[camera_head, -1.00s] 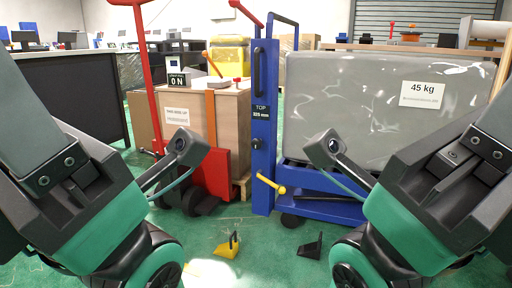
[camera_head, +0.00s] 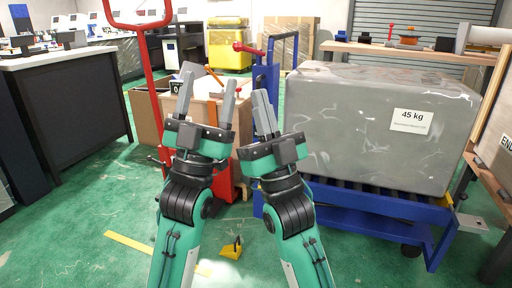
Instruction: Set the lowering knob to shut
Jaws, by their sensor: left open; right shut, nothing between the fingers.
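The blue lift truck (camera_head: 400,207) stands right of centre with a grey wrapped 45 kg block (camera_head: 350,125) on its rollers. The black knob and yellow lever on the mast's front, seen earlier, are covered by my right gripper and arm. A red-tipped lever (camera_head: 247,48) sticks out at the mast top. My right gripper (camera_head: 262,98) is shut and empty, pointing up in front of the mast. My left gripper (camera_head: 209,78) is open and empty, in front of the wooden crate.
A red hand truck (camera_head: 148,75) carries the wooden crate (camera_head: 205,110) at left. A dark counter (camera_head: 75,100) stands far left. A yellow wedge (camera_head: 232,248) lies on the green floor. A workbench (camera_head: 400,50) stands behind the block.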

